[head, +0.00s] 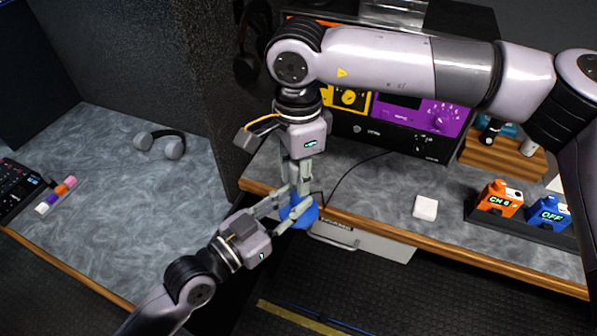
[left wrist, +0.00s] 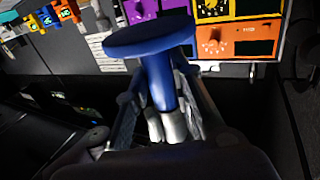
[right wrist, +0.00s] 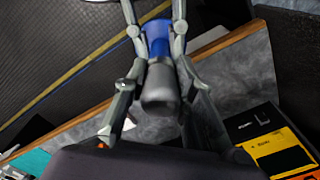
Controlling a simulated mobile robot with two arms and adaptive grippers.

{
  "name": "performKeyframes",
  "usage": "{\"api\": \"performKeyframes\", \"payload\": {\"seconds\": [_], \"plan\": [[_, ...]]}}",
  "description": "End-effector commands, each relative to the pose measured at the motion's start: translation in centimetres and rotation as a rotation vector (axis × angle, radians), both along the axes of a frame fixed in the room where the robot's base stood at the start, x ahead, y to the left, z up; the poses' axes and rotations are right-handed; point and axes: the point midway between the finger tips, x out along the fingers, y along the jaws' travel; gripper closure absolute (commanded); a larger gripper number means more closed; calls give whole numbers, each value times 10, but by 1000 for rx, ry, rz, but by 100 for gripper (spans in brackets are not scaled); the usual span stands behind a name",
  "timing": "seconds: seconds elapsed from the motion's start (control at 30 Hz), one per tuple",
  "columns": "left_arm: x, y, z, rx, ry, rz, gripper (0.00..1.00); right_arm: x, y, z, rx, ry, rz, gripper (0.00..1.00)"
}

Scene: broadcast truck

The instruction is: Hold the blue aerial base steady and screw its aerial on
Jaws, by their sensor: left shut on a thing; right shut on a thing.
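The blue aerial base (head: 311,212) is a round disc with a post, held by the edge of the desk. In the left wrist view its disc (left wrist: 150,36) is at the top and its post runs down between my fingers. My left gripper (head: 285,206) comes from the lower left and is shut on the base. My right gripper (head: 303,188) points down from above and is shut on the aerial, a dark grey cylinder (right wrist: 160,85) in the right wrist view, in line with blue beyond it. Fingers hide the joint, so I cannot tell whether they are screwed together.
An orange unit (head: 497,198) and a blue unit (head: 548,213) stand in a dark holder on the right desk. A white block (head: 425,207) lies left of them. A rack with a purple panel (head: 420,112) stands behind. Headphones (head: 160,143) lie on the left desk.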

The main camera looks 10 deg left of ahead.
Motion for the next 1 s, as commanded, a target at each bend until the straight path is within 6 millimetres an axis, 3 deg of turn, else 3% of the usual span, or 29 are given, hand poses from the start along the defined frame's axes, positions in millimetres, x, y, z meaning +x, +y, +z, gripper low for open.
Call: {"api": "performKeyframes", "payload": {"seconds": [0.17,0.53,0.67,0.7,1.0], "plan": [[-1,-1,2,-3,-1,-2,100,1,1,1,3,-4,-102,100],[-1,-1,1,-4,0,-3,100,2,1,1,6,-7,-738,100],[-1,-1,1,-4,0,-4,100,2,1,1,6,-7,-736,100],[-1,-2,1,-4,0,-4,100,2,1,1,6,-7,-736,75],[-1,-1,1,-3,-2,-2,100,1,1,0,4,-5,-733,55]]}}
